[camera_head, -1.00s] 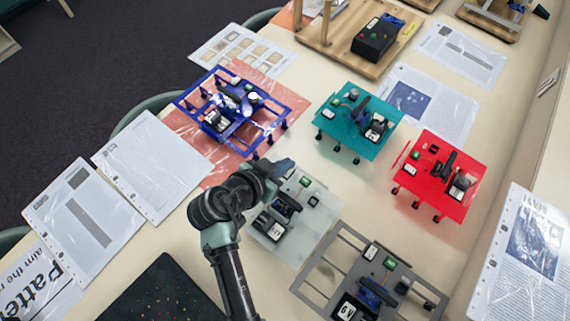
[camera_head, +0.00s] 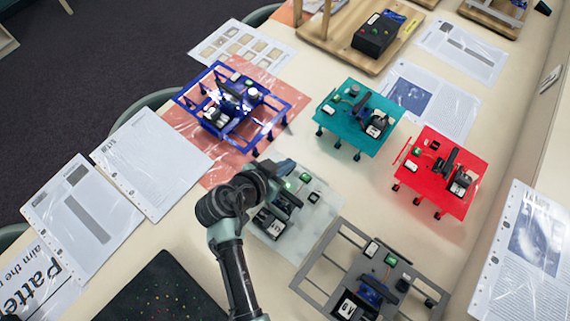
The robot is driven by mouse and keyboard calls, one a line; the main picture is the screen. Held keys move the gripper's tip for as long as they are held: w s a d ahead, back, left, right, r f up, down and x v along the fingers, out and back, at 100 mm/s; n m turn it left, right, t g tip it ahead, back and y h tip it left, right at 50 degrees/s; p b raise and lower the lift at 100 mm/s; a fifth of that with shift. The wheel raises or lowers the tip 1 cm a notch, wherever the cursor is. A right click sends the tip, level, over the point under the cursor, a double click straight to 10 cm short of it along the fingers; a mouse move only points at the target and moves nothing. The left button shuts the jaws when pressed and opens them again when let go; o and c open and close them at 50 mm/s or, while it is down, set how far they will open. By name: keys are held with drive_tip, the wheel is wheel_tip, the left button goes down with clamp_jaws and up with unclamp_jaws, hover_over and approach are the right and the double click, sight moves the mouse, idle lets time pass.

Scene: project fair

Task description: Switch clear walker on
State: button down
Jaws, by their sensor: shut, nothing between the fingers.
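The clear walker (camera_head: 318,217) is a translucent plate with black parts and a small green-lit part (camera_head: 305,178), on the table in the middle of the view. My gripper (camera_head: 285,173) is over its far left edge, close to the green part. My arm hides the walker's left side. The fingers are small and partly hidden by the wrist; they are shut and hold nothing. I cannot tell whether the fingertips touch the walker.
A blue walker (camera_head: 228,105) stands beyond on a red sheet. A teal walker (camera_head: 345,143) and a red walker (camera_head: 455,190) stand to the right, and a grey walker (camera_head: 330,245) is nearer. White sheets (camera_head: 150,160) lie at left; a black mat (camera_head: 160,290) lies in front.

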drive_tip(key=shift+w+d+r, duration=0.2)
drive_tip(key=shift+w+d, duration=0.25)
drive_tip(key=shift+w, duration=0.1)
drive_tip(key=shift+r, duration=0.1)
